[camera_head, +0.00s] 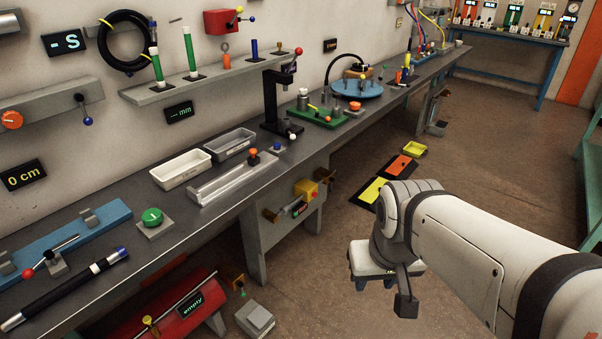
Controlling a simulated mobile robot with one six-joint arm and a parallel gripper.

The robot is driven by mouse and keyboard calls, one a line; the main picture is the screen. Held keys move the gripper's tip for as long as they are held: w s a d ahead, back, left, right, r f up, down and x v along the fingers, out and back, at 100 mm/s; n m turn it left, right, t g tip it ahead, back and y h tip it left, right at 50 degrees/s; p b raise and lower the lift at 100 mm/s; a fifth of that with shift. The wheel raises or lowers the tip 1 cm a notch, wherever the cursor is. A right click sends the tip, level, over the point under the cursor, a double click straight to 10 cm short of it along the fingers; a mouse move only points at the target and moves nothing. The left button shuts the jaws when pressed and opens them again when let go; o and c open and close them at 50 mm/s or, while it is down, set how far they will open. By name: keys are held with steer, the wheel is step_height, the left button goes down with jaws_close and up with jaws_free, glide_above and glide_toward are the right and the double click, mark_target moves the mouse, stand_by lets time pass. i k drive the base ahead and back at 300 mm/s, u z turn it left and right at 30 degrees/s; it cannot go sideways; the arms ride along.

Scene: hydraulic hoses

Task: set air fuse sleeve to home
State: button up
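I cannot tell which part is the air fuse sleeve; nothing in view is labelled so. Colored hoses (414,28) rise from small fittings at the far end of the long bench, too small to make out. My gripper (385,285) is at the lower right of the head view, over the floor and apart from the bench. It points downward and nothing shows in it. Its fingers are partly hidden by my wrist, so its opening is unclear.
The long grey bench (105,222) runs along the wall, with white (180,169) and grey (230,145) trays, a black press stand (271,105) and a blue turntable (358,90). A red tank (170,305) sits below.

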mark_target(287, 208)
steer(key=z, duration=0.15)
steer(key=i, duration=1)
